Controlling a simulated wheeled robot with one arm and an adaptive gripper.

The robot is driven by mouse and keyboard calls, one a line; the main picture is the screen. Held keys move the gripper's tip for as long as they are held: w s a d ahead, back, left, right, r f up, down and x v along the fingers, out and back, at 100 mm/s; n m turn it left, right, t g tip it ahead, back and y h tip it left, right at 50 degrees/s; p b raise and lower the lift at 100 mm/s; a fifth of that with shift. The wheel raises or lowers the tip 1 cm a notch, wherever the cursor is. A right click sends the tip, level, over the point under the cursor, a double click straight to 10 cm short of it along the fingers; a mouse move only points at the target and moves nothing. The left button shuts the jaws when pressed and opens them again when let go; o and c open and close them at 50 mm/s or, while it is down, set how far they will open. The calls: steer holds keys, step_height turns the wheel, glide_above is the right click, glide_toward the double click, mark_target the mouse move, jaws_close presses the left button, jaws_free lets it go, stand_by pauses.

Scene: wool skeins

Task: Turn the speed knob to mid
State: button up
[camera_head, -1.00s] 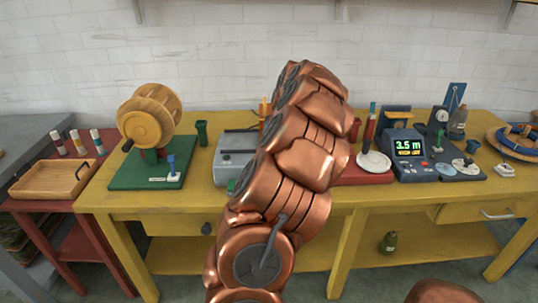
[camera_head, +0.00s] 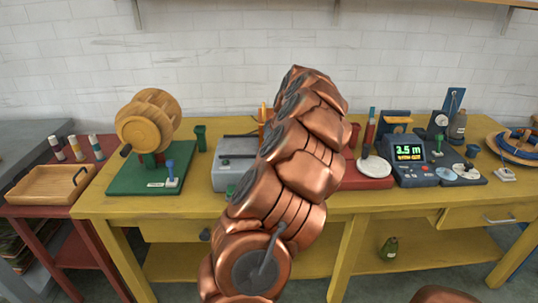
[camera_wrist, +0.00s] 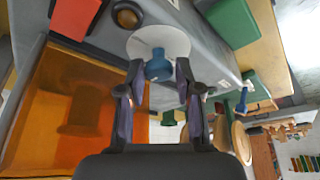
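The speed knob (camera_wrist: 158,66) appears to be the blue knob on a round white dial plate (camera_wrist: 172,40), on the front of a grey machine (camera_wrist: 205,50). My gripper (camera_wrist: 159,72) has its two dark fingers apart on either side of the knob. A gap shows between each finger and the knob, so it is not clamped. The dial markings and pointer are too small to read. In the head view the grey machine (camera_head: 232,176) is partly covered by my copper arm, which hides the knob and my gripper.
A red button (camera_wrist: 72,16) and a dark round part (camera_wrist: 127,14) are near the dial. An orange see-through panel (camera_wrist: 50,100) is left of my gripper. A wooden winder (camera_head: 148,120) on a green base stands left; a display unit (camera_head: 410,165) stands right.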

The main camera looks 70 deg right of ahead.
steer(key=o, duration=0.3)
steer(key=shift+r, duration=0.15)
steer(key=v, duration=1.1)
steer(key=shift+s+r, duration=0.2)
steer(key=shift+r, duration=0.15)
